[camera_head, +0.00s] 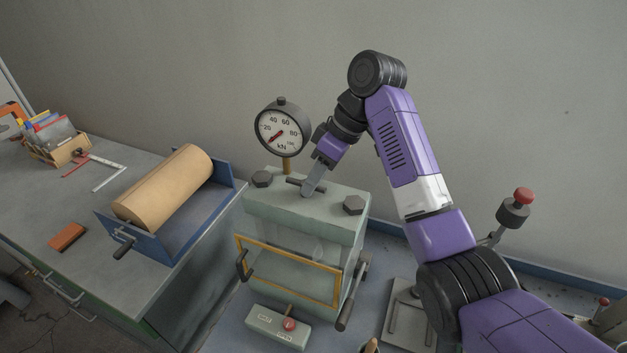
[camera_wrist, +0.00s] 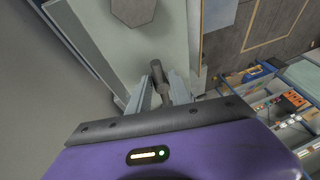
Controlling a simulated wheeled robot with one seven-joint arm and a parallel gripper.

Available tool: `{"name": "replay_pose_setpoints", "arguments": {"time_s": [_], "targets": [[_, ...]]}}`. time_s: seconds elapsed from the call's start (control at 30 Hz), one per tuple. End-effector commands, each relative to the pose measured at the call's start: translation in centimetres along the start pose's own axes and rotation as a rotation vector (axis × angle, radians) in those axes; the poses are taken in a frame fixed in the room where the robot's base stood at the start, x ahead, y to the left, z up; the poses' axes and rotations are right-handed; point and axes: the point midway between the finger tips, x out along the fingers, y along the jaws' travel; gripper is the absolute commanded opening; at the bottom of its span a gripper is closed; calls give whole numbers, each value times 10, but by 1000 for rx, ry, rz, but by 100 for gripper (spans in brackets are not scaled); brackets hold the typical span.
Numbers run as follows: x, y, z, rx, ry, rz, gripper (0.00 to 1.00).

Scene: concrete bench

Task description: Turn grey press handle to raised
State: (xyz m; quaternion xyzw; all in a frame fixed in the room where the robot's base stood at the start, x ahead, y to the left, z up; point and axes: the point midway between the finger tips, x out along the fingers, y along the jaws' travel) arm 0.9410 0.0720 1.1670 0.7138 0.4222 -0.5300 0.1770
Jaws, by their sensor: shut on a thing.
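The press (camera_head: 335,222) is a pale grey-green block with a yellow-framed clear front. The grey press handle (camera_head: 293,181), a short dark bar, lies across its top, partly hidden by my fingers. My gripper (camera_head: 308,192) reaches down to the press top from the upper right and is shut on the handle. In the wrist view the dark bar (camera_wrist: 157,71) shows between my two fingertips (camera_wrist: 160,92).
Dark hex bolts flank the handle (camera_head: 353,204). A lever (camera_head: 357,285) hangs at the press's right side. A small box with a red knob (camera_head: 265,322) sits in front. A blue roll holder (camera_head: 190,238) stands left.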

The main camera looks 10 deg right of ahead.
Motion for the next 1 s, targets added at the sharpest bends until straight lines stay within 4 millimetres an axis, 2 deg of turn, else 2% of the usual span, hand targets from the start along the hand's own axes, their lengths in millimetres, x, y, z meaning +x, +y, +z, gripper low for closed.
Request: {"name": "replay_pose_setpoints", "arguments": {"time_s": [0.5, 0.53, 0.63, 1.0], "targets": [[1, -1, -1, -21, -3, -10, 0], [1, -1, -1, -21, -3, -10, 26], [1, -1, -1, -20, -3, -9, 45], [-3, 1, 0, -19, -3, -7, 45]]}}
